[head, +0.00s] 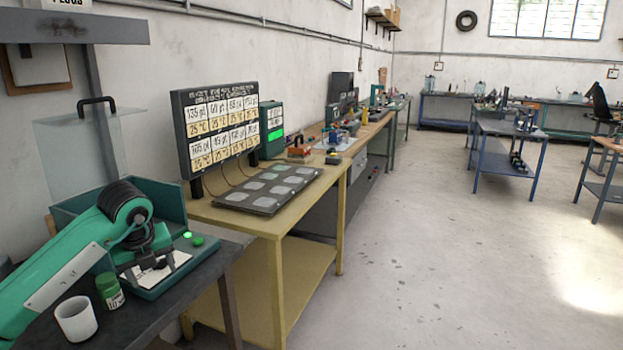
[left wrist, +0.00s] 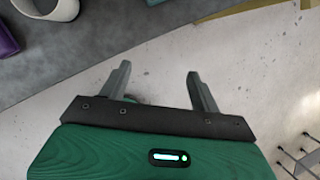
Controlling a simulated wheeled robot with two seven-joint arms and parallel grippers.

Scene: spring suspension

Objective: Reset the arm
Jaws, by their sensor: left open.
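My left arm, green with a black joint, comes in from the left in the head view. Its gripper (head: 154,276) shows in front of a white card (head: 172,264) on a green base (head: 178,278); how far above it is, I cannot tell. In the left wrist view the two grey fingers of the left gripper (left wrist: 160,88) stand wide apart with nothing between them. Behind them are the dark bench top (left wrist: 110,40) and pale floor (left wrist: 260,70). My right gripper is not in view.
A white cup (head: 76,318) and a green jar (head: 109,290) stand on the dark bench near the arm. A clear panel (head: 80,150) stands behind. To the right are a yellow table (head: 262,219) with a dark padded board (head: 268,190) and a sign (head: 218,125). Open floor (head: 440,260) lies right.

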